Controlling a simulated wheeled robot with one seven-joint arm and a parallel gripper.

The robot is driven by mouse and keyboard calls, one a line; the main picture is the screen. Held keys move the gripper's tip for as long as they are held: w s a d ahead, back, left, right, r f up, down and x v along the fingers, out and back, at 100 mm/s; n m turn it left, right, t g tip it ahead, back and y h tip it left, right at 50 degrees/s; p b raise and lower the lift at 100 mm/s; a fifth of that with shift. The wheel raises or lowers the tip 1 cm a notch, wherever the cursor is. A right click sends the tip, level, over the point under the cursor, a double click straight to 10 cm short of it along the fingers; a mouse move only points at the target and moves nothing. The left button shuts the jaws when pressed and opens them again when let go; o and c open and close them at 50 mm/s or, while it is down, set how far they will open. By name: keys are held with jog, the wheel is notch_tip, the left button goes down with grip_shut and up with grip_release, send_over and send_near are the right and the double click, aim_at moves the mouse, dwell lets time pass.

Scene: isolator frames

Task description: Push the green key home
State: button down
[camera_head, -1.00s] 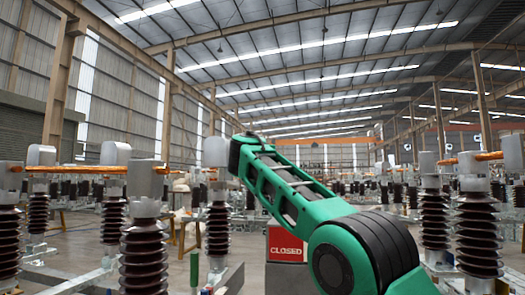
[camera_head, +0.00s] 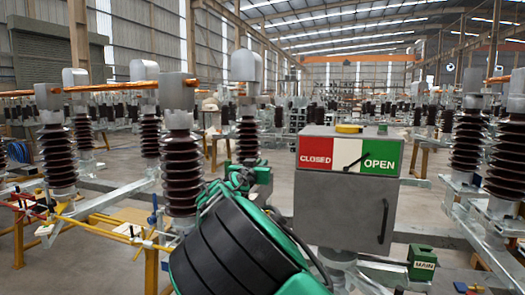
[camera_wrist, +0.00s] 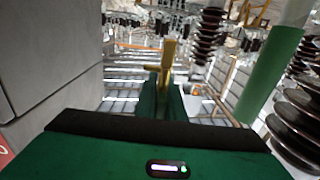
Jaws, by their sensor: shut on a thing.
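My gripper (camera_head: 250,177) is partly hidden behind my own green and black arm in the head view, in front of an insulator column. In the wrist view my gripper (camera_wrist: 163,88) is shut on a brass-yellow, cross-shaped piece (camera_wrist: 168,55), which looks like the key's metal part. It sticks out between the green fingers; I cannot tell any green part of the key from them. A green block marked MAIN (camera_head: 423,262) sits low at the right in the head view, below the grey box, well apart from my gripper. No keyhole is discernible on it.
A grey box (camera_head: 335,205) with a red CLOSED and green OPEN plate (camera_head: 380,157) stands right of my gripper. Its black pointer slants toward OPEN. Ribbed brown insulators (camera_head: 181,170) stand left. A green post (camera_wrist: 270,75) shows right in the wrist view.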

notch_tip(320, 180, down, 7)
jog(key=s, duration=0.1)
jog(key=shift+s+d+h, duration=0.2)
jog(key=shift+s+h, duration=0.1)
jog(key=shift+s, duration=0.1)
jog(key=shift+s+r, duration=0.15)
jog(key=shift+s, duration=0.05)
dwell(0.5)
jog(key=shift+f, duration=2.9)
jog(key=c, duration=1.8)
grip_release()
jog(key=shift+o, duration=0.2)
jog(key=v, duration=1)
jog(key=shift+s+a, duration=0.15)
jog(key=shift+s, duration=0.2)
